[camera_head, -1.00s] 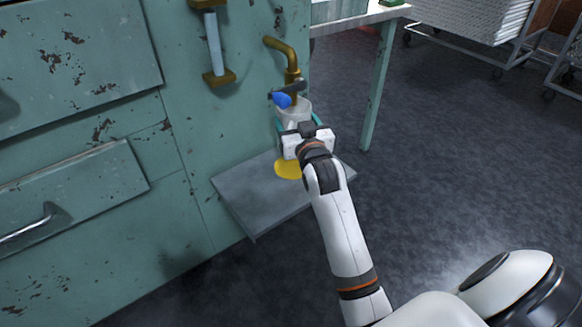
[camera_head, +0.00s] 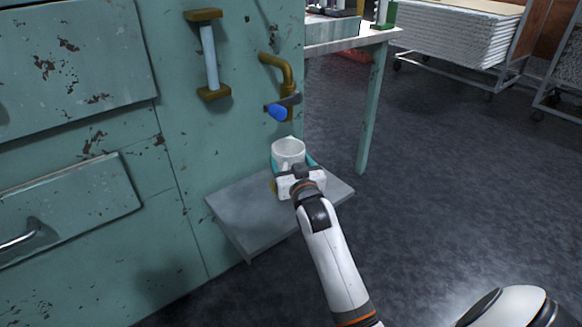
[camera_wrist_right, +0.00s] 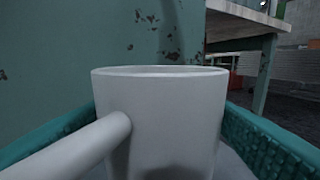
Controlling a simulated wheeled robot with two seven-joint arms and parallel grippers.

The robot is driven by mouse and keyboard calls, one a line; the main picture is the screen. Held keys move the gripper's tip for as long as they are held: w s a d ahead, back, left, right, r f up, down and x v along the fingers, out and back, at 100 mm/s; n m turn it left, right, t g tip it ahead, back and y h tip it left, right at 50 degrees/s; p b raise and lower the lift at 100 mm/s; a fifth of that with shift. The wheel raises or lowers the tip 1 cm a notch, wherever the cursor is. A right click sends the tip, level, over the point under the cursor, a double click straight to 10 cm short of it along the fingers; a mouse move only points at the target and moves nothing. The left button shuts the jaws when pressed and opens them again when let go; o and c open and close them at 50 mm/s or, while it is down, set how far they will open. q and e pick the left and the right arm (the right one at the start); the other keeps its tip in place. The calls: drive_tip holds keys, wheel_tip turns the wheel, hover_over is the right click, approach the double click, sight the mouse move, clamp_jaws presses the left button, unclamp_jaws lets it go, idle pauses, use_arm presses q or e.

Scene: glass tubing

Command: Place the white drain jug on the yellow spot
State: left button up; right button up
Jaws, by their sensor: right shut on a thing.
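The white drain jug (camera_head: 288,150) is upright between the teal fingers of my right gripper (camera_head: 293,164), low over the grey shelf. I cannot tell whether its base touches the shelf. In the right wrist view the jug (camera_wrist_right: 165,115) fills the middle, its handle (camera_wrist_right: 85,145) toward the camera at left, with a teal finger on each side. Only a thin sliver of the yellow spot (camera_head: 274,186) shows left of my gripper; the rest is hidden behind gripper and jug. My left gripper is not in view.
The grey shelf (camera_head: 240,208) juts from the worn green cabinet wall. A brass tap (camera_head: 282,68) with a blue handle (camera_head: 277,113) is above the jug. A sight glass (camera_head: 209,55) is on the wall. A table leg (camera_head: 370,115) stands behind, to the right.

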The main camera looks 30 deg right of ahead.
drive_tip(key=o, duration=1)
